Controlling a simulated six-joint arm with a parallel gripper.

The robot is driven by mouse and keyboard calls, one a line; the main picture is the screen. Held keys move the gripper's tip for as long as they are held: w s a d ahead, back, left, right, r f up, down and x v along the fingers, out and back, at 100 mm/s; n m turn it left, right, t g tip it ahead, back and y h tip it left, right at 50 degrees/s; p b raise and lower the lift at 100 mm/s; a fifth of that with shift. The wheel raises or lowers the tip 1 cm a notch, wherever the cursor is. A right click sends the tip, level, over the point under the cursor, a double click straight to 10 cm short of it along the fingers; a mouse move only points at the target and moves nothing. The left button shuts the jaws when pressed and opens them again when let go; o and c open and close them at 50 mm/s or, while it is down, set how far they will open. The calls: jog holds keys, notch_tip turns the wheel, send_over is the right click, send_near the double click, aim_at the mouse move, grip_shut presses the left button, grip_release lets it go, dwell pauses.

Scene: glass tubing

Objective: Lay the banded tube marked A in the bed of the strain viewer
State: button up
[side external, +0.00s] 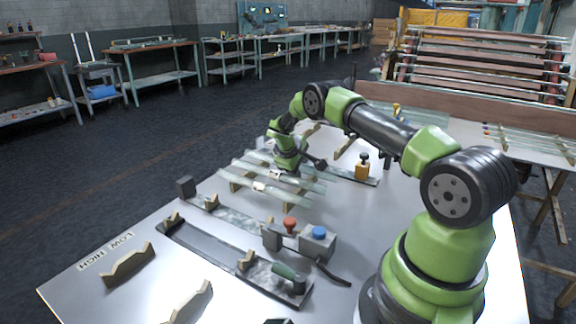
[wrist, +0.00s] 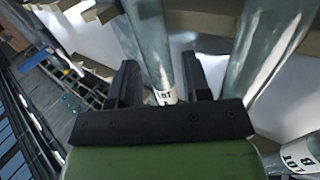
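Several glass tubes (side external: 312,185) lie side by side on wooden supports in the middle of the table, some with white paper bands. My gripper (side external: 288,168) is low over them. In the wrist view its two dark fingers (wrist: 159,62) stand open on either side of one banded tube (wrist: 150,35), with gaps on both sides. Its band reads "LOT"; the letter after it is hidden. I cannot make out a band marked A. A long fixture with a dark end block (side external: 186,187) and a grey box (side external: 318,243) may be the strain viewer.
A long dark tray with a green handle (side external: 287,271) lies in front. Notched wooden rests (side external: 130,264) stand near the "LOW HIGH" marking (side external: 107,252). An amber-bodied item (side external: 362,168) stands behind the tubes.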

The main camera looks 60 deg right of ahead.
grip_shut()
